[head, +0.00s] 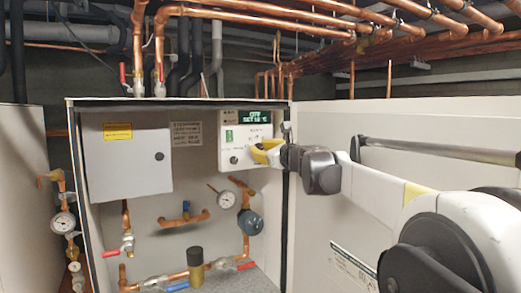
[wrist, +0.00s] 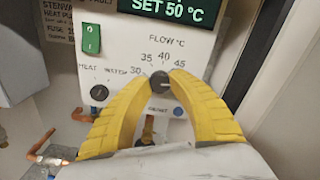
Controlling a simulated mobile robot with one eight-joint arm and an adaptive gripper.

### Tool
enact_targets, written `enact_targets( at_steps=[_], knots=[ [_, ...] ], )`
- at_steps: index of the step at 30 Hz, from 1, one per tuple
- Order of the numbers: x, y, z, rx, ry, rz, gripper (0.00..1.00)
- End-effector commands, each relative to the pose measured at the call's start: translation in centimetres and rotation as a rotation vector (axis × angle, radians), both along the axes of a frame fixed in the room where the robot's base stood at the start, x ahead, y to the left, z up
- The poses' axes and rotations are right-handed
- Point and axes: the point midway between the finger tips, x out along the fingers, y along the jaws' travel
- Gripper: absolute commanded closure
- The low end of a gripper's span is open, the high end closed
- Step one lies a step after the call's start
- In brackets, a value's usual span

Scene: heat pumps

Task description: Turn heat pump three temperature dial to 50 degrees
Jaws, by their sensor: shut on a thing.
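The heat pump's white control panel (head: 230,146) hangs inside the open cabinet in the head view. Its display (head: 254,117) is lit, and in the wrist view the display (wrist: 163,8) reads "SET 50 °C". The dark flow temperature dial (wrist: 159,80) sits below it, with printed marks 30, 35, 40 and 45 showing around it. My gripper (wrist: 160,84) is shut on this dial, one yellow finger on each side. In the head view my gripper (head: 262,152) reaches the panel from the right and hides the dial.
A second dark knob (wrist: 99,92) and a green switch (wrist: 91,38) sit left of the dial. A grey box (head: 127,163) hangs left of the panel. The open cabinet door (head: 400,125) stands behind my arm.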

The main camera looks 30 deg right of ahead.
Motion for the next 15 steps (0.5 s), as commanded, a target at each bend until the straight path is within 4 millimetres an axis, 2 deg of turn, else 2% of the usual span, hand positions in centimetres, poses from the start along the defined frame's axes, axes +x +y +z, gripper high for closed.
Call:
enact_targets(
  at_steps=[14, 15],
  knots=[
    [0.01, 0.00, 0.03, 0.014, 0.000, 0.000, 1.00],
    [0.01, 0.00, 0.03, 0.014, 0.000, 0.000, 0.67]
  ],
)
